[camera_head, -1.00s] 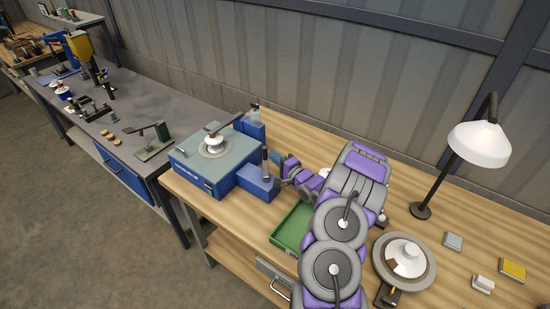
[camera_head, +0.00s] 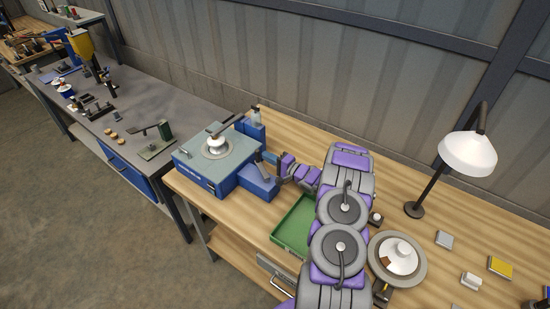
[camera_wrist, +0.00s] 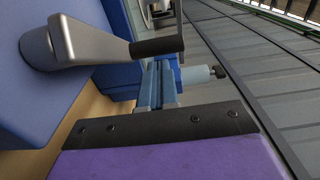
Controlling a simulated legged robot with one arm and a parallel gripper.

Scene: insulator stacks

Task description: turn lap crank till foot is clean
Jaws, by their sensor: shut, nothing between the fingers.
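The lap machine (camera_head: 203,178) is a blue box with a grey top on the wooden bench. A white insulator (camera_head: 216,142) stands on its round plate, under a dark bar; its foot faces down and is hidden. In the wrist view the lap crank (camera_wrist: 95,45) is a grey arm with a black grip (camera_wrist: 157,46), beside the machine's blue side. My gripper (camera_wrist: 158,68) is shut and empty, its blue fingers ending close to the black grip; I cannot tell if they touch. In the head view my gripper (camera_head: 271,158) is at the machine's right side.
A green tray (camera_head: 291,232) lies under my arm. A second white insulator (camera_head: 401,258) sits on a round stand at right. A lamp (camera_head: 467,153) and small blocks stand farther right. A grey bench (camera_head: 130,100) is at left, and the wall lies behind.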

